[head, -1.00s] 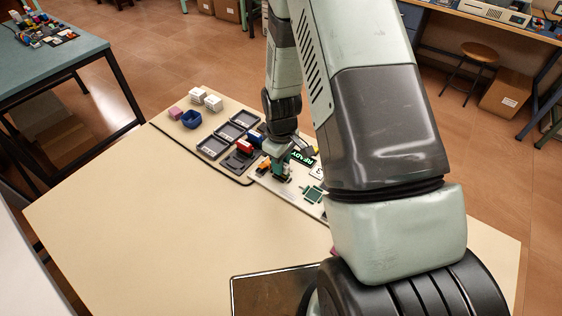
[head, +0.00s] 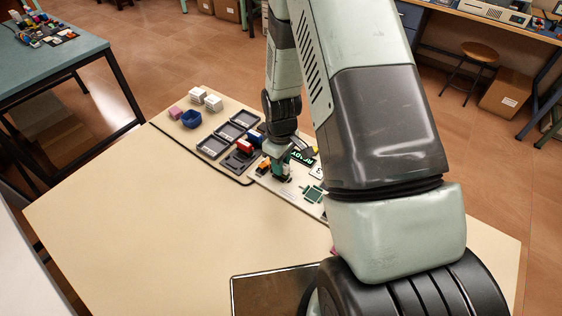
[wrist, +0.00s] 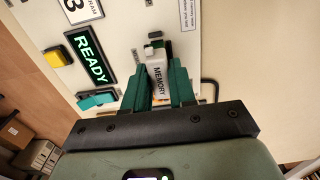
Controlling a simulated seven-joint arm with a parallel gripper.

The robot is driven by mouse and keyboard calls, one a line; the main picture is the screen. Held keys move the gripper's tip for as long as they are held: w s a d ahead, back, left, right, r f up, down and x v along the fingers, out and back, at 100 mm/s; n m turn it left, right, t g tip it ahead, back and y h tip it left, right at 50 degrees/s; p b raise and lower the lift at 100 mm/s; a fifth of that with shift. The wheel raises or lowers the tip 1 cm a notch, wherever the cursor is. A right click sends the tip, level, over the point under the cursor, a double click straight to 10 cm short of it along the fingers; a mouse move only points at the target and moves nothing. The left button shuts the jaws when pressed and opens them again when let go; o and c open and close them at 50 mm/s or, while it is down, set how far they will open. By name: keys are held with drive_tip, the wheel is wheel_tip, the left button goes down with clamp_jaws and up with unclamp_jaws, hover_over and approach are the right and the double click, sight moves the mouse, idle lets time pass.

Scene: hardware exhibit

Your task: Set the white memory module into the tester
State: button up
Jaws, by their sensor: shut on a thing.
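Just past that end are a small white part and a dark green and black piece (wrist: 158,42) on the tester's white panel (wrist: 128,38). I cannot tell whether the module touches it or is seated. In the head view my gripper (head: 278,170) is low over the panel (head: 287,194); the module cannot be made out there.
The panel carries a lit "READY" display (wrist: 89,55), a yellow button (wrist: 57,56) and a teal part (wrist: 96,101). A green square (head: 314,194) lies right of my gripper.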

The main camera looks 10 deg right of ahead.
drive_tip(key=shift+f, duration=0.45)
idle(0.4)
drive_tip(key=o, duration=1.4)
drive_tip(key=shift+c, duration=0.2)
drive_tip(key=shift+r, duration=0.1)
drive_tip(key=shift+r, duration=3.65)
